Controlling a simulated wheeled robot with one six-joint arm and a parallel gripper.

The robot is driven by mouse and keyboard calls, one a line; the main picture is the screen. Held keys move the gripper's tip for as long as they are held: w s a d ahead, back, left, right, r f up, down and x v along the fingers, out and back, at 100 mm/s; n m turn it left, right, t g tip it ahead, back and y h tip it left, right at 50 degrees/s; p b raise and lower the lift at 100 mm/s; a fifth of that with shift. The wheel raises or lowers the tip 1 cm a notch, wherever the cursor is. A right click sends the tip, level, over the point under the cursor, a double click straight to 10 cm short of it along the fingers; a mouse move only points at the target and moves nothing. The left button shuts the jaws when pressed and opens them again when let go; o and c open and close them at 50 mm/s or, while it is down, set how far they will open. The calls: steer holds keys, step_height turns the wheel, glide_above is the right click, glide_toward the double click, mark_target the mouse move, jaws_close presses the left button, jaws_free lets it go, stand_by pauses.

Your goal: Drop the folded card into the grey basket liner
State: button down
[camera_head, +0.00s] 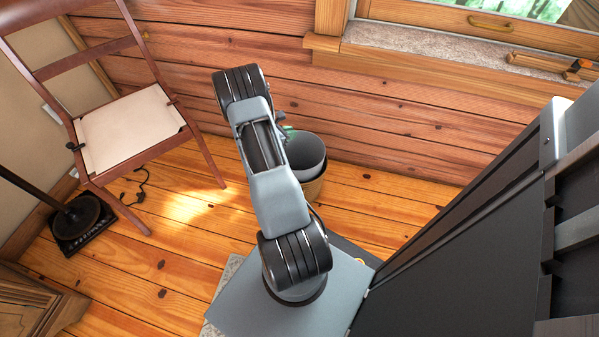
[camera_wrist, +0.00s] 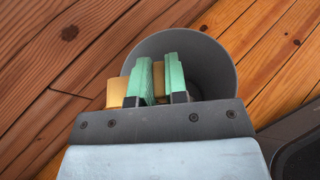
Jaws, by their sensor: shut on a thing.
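The liner (camera_wrist: 205,50) fills the middle of the wrist view. My gripper (camera_wrist: 160,80) has green fingers and is over the liner's opening. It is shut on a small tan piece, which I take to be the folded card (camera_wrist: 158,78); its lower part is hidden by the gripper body. In the head view my arm hides most of the gripper (camera_head: 289,131).
A window sill (camera_head: 430,60) runs above the plank wall. The floor between chair and basket is clear, apart from a dark cable (camera_head: 138,186).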

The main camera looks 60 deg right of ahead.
steer(key=s+d+f+m+g+y+b, duration=0.1)
steer(key=s+f+b, duration=0.3)
steer(key=f, duration=0.4)
steer(key=shift+s+d+f+m+g, duration=0.15)
steer(key=shift+s+d+m+g, duration=0.65)
steer(key=c, duration=1.1)
jaws_free()
steer(key=p+v, duration=0.4)
steer(key=v, duration=0.9)
steer(key=shift+w+a+r, duration=0.15)
steer(key=shift+w+r, duration=0.15)
steer(key=shift+w, duration=0.05)
